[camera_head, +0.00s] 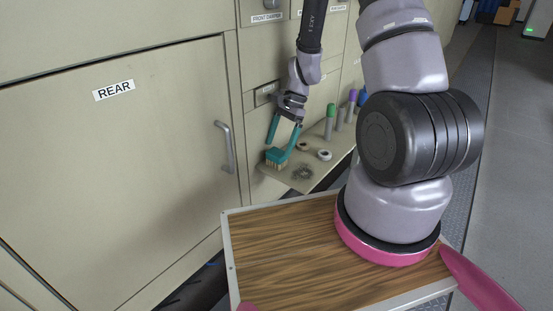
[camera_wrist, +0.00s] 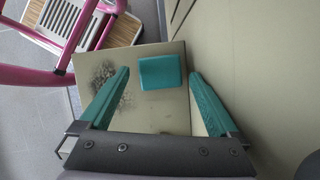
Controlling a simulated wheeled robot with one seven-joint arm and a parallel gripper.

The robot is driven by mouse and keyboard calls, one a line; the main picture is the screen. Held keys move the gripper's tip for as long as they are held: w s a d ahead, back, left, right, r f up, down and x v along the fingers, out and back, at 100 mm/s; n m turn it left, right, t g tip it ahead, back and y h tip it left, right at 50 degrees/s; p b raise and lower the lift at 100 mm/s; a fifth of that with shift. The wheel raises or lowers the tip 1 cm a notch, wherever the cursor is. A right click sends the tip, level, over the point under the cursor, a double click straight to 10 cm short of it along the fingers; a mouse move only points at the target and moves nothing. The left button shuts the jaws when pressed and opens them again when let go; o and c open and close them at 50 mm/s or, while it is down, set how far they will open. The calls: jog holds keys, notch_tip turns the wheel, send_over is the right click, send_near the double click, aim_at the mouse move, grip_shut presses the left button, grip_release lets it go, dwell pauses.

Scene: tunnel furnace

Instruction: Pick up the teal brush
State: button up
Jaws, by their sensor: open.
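The teal brush (camera_head: 277,156) is a block with tan bristles facing down, at the left end of the beige shelf (camera_head: 318,173). In the wrist view the teal brush (camera_wrist: 160,72) shows as a rounded rectangle. My gripper (camera_head: 279,148) is open just above the brush. In the wrist view my gripper (camera_wrist: 159,75) has one teal finger on each side of the brush, with gaps between fingers and brush. The remaining height above the brush is hard to judge.
A dark smudge (camera_head: 302,173) marks the shelf beside the brush. A white ring (camera_head: 324,155) and a brown ring (camera_head: 303,146) lie behind it. The furnace door handle (camera_head: 225,147) juts out at left.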

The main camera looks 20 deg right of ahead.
aim_at(277, 152)
jog(key=x, duration=0.3)
jog(key=shift+f, duration=0.4)
jog(key=c, duration=1.3)
jog(key=shift+r, duration=0.15)
